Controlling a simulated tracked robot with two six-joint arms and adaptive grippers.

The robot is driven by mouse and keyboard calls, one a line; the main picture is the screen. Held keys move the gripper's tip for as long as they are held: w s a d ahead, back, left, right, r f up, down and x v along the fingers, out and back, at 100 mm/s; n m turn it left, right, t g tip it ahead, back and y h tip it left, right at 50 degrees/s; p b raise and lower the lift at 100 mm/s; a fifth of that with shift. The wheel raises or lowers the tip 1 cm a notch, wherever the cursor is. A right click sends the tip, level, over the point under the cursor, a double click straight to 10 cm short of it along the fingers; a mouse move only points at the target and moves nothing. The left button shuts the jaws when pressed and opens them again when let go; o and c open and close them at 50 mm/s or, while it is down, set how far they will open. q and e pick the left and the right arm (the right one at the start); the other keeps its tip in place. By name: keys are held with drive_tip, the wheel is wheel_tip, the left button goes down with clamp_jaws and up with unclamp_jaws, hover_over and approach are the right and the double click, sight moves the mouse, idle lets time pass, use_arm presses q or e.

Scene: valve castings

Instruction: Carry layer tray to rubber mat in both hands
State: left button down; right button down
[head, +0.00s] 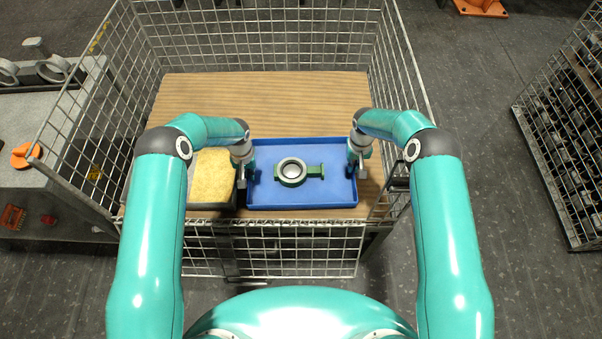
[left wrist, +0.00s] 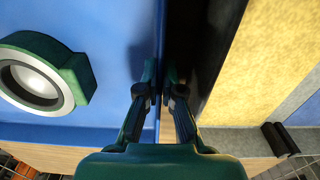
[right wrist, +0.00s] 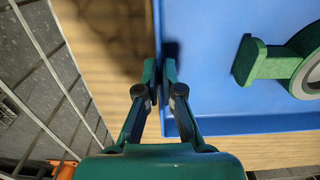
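The layer tray (head: 325,199) is a shallow blue tray on the wooden floor of a mesh cage; whether it touches the boards is unclear. It carries one green-and-grey valve casting (head: 291,172). My left gripper (head: 245,178) is at the tray's left wall; in the left wrist view (left wrist: 161,80) its fingers close on both sides of that wall. My right gripper (head: 355,168) is at the right wall; in the right wrist view (right wrist: 160,75) its fingers pinch that wall. I cannot make out a rubber mat.
A dark box with a yellow, sponge-like pad (head: 212,176) stands close against the tray's left side. Mesh walls (head: 300,250) surround the wooden floor (head: 260,100), which is clear behind the tray. A grey bench (head: 60,130) stands left, another mesh cage (head: 575,130) right.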

use_arm(q)
drive_tip(key=shift+w+r, duration=0.1)
drive_tip(key=shift+r, duration=0.15)
use_arm(e)
drive_tip(key=shift+w+r, duration=0.15)
drive_tip(key=shift+r, duration=0.15)
